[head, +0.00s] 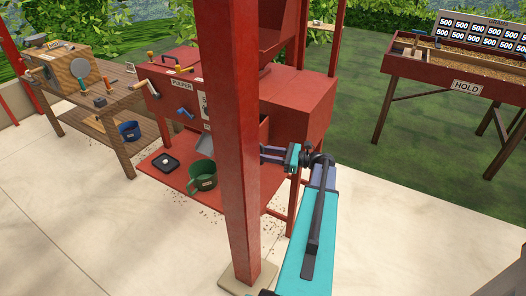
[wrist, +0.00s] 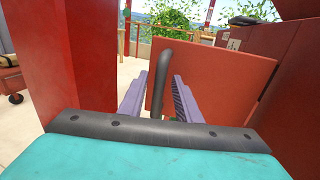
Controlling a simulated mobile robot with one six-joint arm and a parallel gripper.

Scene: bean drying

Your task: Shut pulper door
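The red pulper (head: 305,97) stands behind a red post in the head view. Its door (wrist: 225,85) is an orange-red panel, standing out from the darker red body at an angle in the wrist view. A grey curved handle (wrist: 160,70) is on the door's near face. My gripper (wrist: 160,82) is open, with its two purple fingers on either side of the handle; whether either finger touches it I cannot tell. In the head view my gripper (head: 268,154) reaches in from the right, its fingertips hidden by the post, which also covers much of the door.
The red post (head: 232,150) stands close to the left of my gripper. A green mug (head: 203,177) and a black scale (head: 165,162) are on the pulper's low shelf. A wooden bench (head: 110,97) is at left, a HOLD table (head: 440,75) at right. The paved floor is mostly clear.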

